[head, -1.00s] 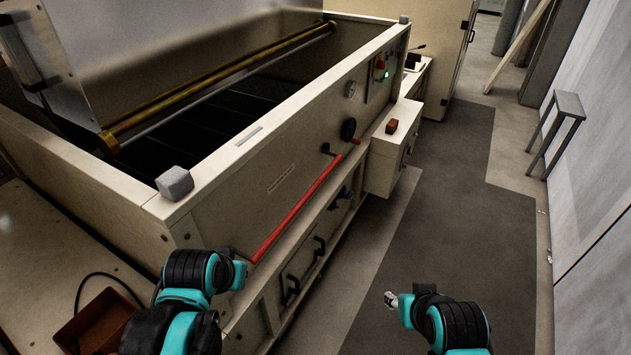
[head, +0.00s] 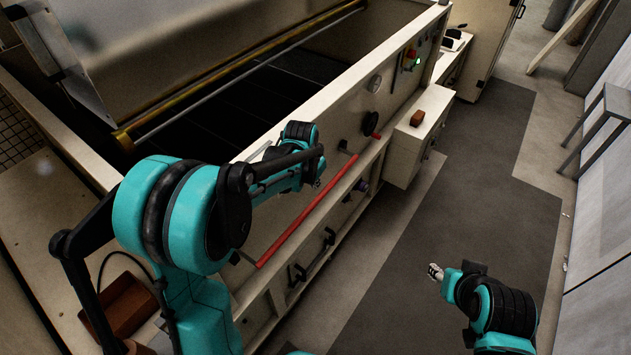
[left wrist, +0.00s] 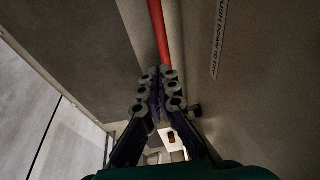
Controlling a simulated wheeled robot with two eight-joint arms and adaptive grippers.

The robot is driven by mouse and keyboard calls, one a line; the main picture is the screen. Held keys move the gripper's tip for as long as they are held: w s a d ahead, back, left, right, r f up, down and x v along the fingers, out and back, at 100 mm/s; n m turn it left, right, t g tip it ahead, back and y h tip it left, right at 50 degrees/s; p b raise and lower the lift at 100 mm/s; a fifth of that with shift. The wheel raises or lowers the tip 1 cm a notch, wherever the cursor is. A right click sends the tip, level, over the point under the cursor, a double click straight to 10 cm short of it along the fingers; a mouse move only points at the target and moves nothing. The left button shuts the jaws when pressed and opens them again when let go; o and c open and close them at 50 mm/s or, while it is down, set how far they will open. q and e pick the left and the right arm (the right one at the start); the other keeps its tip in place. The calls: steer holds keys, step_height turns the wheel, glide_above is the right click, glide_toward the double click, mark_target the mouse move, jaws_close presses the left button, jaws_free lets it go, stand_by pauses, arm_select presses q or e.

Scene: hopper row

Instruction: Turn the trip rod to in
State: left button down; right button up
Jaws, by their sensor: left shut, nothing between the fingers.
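The trip rod is the long red bar (head: 305,213) that runs slantwise along the cream side panel of the machine. My left gripper (head: 317,183) hangs beside the upper part of the red rod, mostly hidden by my own wrist. In the left wrist view its fingers (left wrist: 160,78) are shut with nothing between them, and the red rod (left wrist: 158,35) shows just beyond the fingertips. I cannot tell whether they touch. My right gripper (head: 435,272) is low over the floor at the right, far from the rod; its fingers are too small to read.
A cream box (head: 418,138) with a brown block (head: 417,118) juts from the panel. A black handwheel (head: 371,116) and dark handles (head: 327,240) are on the panel. A grey stool (head: 605,125) stands at the right. The dark floor mat (head: 470,205) is clear.

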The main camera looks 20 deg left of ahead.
mark_target(316, 202)
arm_select(q)
steer(key=b+x, duration=0.1)
steer(key=x, duration=0.5)
steer(key=b+x, duration=0.1)
steer(key=x, duration=0.2)
steer(key=shift+s+a+f+b, duration=0.15)
steer(key=shift+a+f+b, duration=0.15)
steer(key=shift+a+f, duration=0.1)
steer(key=shift+f, duration=0.4)
steer(key=shift+f, duration=0.1)
steer(key=shift+d+f+y+b, duration=0.15)
steer(key=shift+y+b, duration=0.25)
steer(key=shift+b, duration=0.1)
